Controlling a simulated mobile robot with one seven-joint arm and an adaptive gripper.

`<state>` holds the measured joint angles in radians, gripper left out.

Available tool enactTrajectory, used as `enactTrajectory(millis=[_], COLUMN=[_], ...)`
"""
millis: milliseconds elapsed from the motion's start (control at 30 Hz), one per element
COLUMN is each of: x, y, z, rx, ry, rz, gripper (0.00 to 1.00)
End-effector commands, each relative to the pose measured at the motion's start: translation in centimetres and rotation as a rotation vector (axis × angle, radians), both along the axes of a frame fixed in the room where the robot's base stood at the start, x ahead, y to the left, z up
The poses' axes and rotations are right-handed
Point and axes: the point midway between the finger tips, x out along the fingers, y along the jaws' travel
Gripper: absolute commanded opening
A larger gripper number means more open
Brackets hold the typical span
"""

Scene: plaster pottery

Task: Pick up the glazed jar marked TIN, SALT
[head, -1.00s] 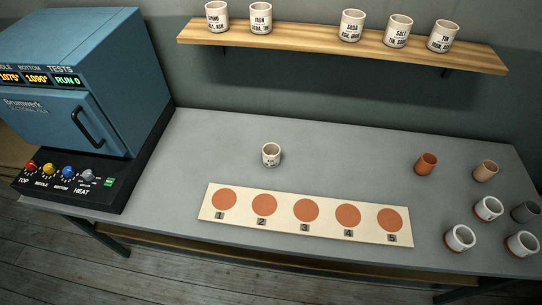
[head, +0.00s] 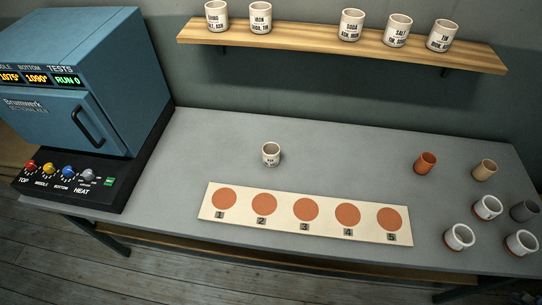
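Several white glazed jars with dark lettering stand in view. A single jar (head: 271,155) stands upright on the grey table behind the numbered board; its small label is too fine to read. On the wooden shelf, the rightmost jar (head: 442,36) has TIN as its large top line, with a smaller line below that I cannot read surely. Left of it stands a jar headed SALT (head: 397,31), then one headed SODA (head: 351,26). At the shelf's left are a jar headed IRON (head: 260,18) and another jar (head: 216,16). My gripper is not in view.
A cream board (head: 305,228) with several numbered orange discs lies at the table's front. Cups, including an orange one (head: 426,163) and a tan one (head: 485,170), cluster at right. A blue kiln (head: 75,90) fills the left. The table's middle is mostly clear.

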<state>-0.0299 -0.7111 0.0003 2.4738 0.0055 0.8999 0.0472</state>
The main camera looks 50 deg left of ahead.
Motion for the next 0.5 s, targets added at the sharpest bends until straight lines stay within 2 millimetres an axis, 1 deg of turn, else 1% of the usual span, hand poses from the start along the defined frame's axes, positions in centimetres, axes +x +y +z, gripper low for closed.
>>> enactTrajectory(millis=[167, 267, 500], x=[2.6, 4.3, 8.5], y=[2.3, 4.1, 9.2], z=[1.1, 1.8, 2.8], rx=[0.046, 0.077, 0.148], ry=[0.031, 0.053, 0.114], rz=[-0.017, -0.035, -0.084], gripper=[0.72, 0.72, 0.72])
